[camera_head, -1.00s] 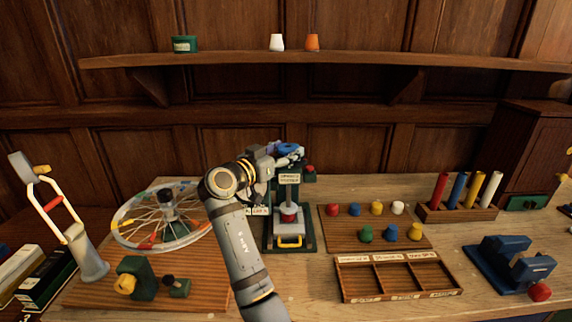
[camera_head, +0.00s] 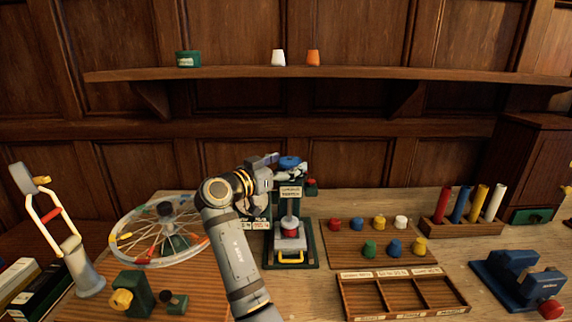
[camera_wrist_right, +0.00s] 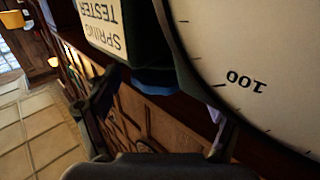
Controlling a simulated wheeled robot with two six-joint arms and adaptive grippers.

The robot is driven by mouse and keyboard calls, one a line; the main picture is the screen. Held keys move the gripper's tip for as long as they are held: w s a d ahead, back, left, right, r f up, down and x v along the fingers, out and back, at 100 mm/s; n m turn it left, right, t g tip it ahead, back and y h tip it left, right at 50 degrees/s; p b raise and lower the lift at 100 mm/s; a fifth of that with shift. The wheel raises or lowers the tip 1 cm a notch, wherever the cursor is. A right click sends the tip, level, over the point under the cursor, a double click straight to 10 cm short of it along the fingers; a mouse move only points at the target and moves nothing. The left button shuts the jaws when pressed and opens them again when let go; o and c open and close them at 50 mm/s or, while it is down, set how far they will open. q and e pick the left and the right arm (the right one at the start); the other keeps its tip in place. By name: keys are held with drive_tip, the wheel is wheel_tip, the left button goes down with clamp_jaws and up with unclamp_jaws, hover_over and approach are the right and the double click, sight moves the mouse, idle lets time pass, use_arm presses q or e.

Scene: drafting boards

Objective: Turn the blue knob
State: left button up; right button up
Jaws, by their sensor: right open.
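The spring tester (camera_head: 291,192) is a green press with a label plate, standing mid-table in the head view. The blue knob (camera_head: 289,162) sits at its top. My right gripper (camera_head: 277,166) is open at the height of the knob, just left of it, with one finger reaching in front below it. In the wrist view the knob (camera_wrist_right: 155,84) shows as a dark blue strip between the open fingers, partly hidden by the tester's labelled head. I cannot tell whether a finger touches it. My left gripper is not in view.
A spoked wheel (camera_head: 160,232) lies left of my arm. A board of coloured pegs (camera_head: 350,252) and a divided wooden tray (camera_head: 345,300) are to the right. A shelf (camera_head: 330,73) runs above. In the wrist view a large dial (camera_wrist_right: 250,50) fills the right side.

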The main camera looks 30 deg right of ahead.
sight(286, 161)
drive_tip(key=shift+r, duration=0.35)
wheel_tip(286, 161, up, 9)
drive_tip(key=shift+r, duration=0.15)
